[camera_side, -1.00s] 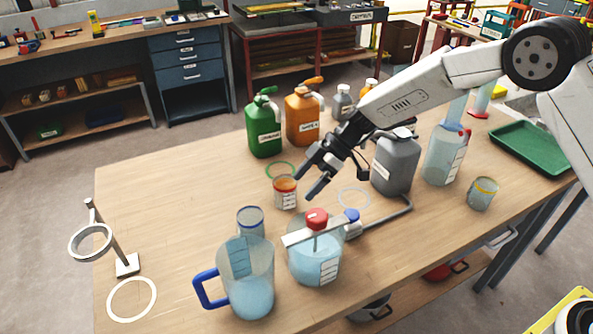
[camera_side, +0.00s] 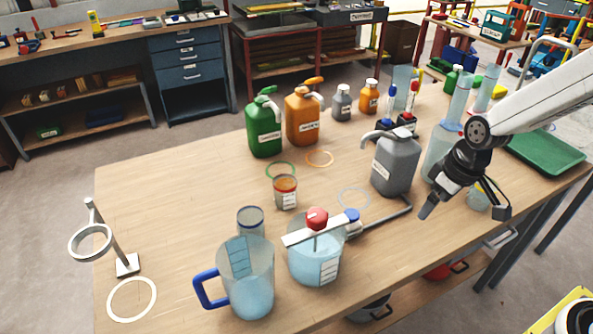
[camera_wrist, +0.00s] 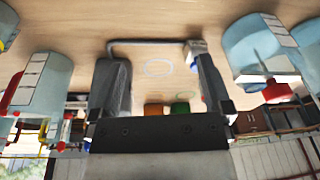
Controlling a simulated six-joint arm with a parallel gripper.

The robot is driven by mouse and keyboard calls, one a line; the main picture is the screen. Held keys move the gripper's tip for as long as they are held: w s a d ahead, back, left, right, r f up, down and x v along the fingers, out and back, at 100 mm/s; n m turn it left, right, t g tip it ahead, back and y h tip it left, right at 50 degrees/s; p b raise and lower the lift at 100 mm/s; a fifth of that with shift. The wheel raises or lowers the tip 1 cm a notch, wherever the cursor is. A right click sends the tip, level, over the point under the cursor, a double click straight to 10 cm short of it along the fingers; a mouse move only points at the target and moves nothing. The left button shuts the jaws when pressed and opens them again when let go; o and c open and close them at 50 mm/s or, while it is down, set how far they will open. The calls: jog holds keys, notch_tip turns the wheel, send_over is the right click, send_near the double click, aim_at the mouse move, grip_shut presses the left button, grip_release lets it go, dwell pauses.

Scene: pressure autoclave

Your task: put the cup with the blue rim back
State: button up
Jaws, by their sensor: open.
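The cup with the blue rim (camera_side: 250,221) is clear glass and stands upright behind the blue-handled pitcher (camera_side: 250,283), which hides its lower part. A pale blue-white ring (camera_side: 341,202) is marked on the table beside the grey jug, with nothing standing in it; a pale ring (camera_wrist: 160,68) also shows between my fingers in the wrist view. My gripper (camera_side: 465,208) is open and empty at the right, in front of the yellow-rimmed cup, well away from the blue-rimmed cup. I cannot make out the blue-rimmed cup in the wrist view.
The orange-rimmed cup (camera_side: 285,194) stands near the empty green ring (camera_side: 268,169) and orange ring (camera_side: 319,158). A beaker (camera_side: 305,263) with a red-knobbed bar stands right of the pitcher. The grey jug (camera_side: 397,165) and bent rod (camera_side: 385,219) lie between. The table's left is mostly clear.

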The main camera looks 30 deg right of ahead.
jog(key=s, duration=0.1)
jog(key=s+d+m, duration=0.1)
jog(key=s, duration=0.1)
jog(key=s+d+m+h, duration=0.1)
jog(key=shift+s+d+t, duration=0.15)
jog(key=shift+s+t, duration=0.15)
dwell(1.0)
